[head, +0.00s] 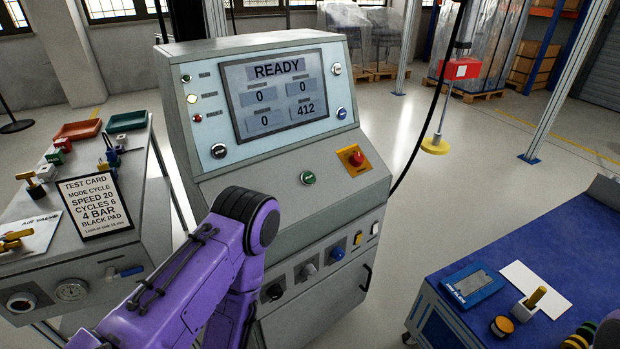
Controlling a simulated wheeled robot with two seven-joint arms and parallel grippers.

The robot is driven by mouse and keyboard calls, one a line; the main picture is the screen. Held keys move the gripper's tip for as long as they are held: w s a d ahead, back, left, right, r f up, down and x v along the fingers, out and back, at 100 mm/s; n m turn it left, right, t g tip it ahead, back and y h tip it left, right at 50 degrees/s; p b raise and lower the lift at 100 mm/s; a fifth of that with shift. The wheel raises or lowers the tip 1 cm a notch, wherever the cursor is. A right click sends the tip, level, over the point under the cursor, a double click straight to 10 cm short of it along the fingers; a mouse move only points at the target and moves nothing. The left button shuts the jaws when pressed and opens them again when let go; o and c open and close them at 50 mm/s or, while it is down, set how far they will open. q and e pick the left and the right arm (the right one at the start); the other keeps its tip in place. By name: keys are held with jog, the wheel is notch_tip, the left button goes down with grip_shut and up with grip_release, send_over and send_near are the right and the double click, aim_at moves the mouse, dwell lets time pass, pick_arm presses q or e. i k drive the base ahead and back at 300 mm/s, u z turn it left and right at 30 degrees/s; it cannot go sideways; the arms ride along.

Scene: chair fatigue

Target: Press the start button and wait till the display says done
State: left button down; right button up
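The grey control console (250,190) stands in the middle. Its display (282,92) reads READY, with three fields at 0 and one at 412. A round green button (308,178) sits on the sloped panel below the display; its label is too small to read. A red emergency-stop button (356,158) on a yellow plate is to its right. My purple left arm rises from the bottom, bends in front of the console's left side and goes down again. It hides part of the lower front. Neither of my grippers shows.
A side bench (120,240) at left holds a test card (93,207), trays and small fittings. A blue-topped table (560,250) at right holds small parts. A yellow pad (435,146) hangs on a rod beyond the console. Floor between console and blue table is clear.

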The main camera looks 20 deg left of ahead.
aim_at(308, 177)
jog(key=u, duration=0.5)
jog(key=k, duration=1.25)
jog(key=z, duration=0.35)
jog(key=i, duration=1.65)
jog(key=u, duration=0.9)
